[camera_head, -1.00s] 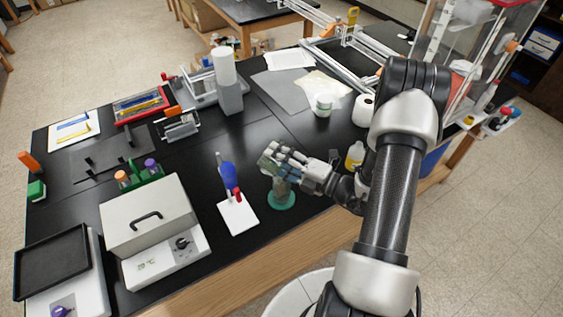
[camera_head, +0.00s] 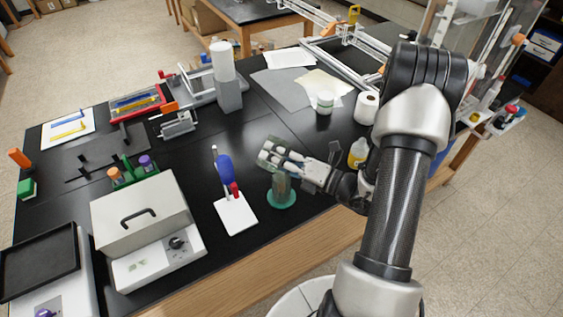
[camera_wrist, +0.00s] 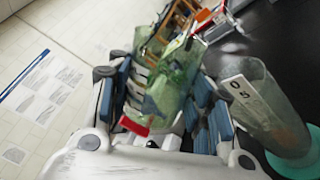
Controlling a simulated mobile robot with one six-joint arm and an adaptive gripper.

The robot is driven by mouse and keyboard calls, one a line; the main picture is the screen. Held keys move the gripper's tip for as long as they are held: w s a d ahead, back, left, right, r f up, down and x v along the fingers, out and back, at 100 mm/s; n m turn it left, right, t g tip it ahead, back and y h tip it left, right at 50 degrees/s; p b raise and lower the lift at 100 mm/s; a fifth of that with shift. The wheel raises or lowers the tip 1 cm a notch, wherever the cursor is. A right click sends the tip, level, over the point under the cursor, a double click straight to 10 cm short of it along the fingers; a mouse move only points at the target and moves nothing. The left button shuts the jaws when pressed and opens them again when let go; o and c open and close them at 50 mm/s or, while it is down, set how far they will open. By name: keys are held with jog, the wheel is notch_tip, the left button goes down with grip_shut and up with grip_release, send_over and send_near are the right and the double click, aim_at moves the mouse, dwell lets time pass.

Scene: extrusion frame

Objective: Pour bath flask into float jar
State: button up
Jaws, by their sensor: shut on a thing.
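My gripper (camera_head: 286,155) is shut on a clear, green-tinted glass vessel, which I take to be the bath flask (camera_wrist: 172,80). In the wrist view the flask sits between the blue-padded fingers; a small red piece shows at its near end. A clear cylinder with a white label and a teal foot, which I take to be the float jar (camera_wrist: 262,100), stands upright just right of the gripper there. In the head view this jar (camera_head: 282,187) stands near the table's front edge, directly below the gripper. The flask looks tilted over it; its mouth and any liquid cannot be made out.
A white pad with a blue-and-red tool stand (camera_head: 236,212) is left of the jar. A grey box with a handle (camera_head: 142,215) is farther left. A yellow bottle (camera_head: 358,153) and a white roll (camera_head: 366,108) stand to the right.

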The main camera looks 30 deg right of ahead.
aim_at(270, 168)
jog(key=shift+r+n, duration=0.25)
jog(key=shift+n, duration=0.45)
jog(key=shift+f+n+b, duration=0.55)
jog(key=shift+n+b, duration=0.45)
jog(key=shift+n, duration=0.2)
jog(key=n+b, duration=0.1)
jog(key=s+a+n+b, duration=0.1)
jog(key=n, duration=0.1)
jog(key=shift+a+f, duration=0.1)
jog(key=shift+a, duration=0.15)
jog(key=shift+s+a+f+n+b, duration=0.2)
jog(key=shift+a+f+n+b, duration=0.25)
jog(key=shift+n+b, duration=0.65)
notch_tip(270, 168, down, 7)
jog(key=s+a+n+b, duration=0.15)
jog(key=n+b, duration=0.25)
jog(key=b, duration=0.5)
notch_tip(270, 168, up, 5)
jog(key=p, duration=0.4)
jog(key=shift+w+a+r, duration=0.1)
jog(key=shift+w+r, duration=0.05)
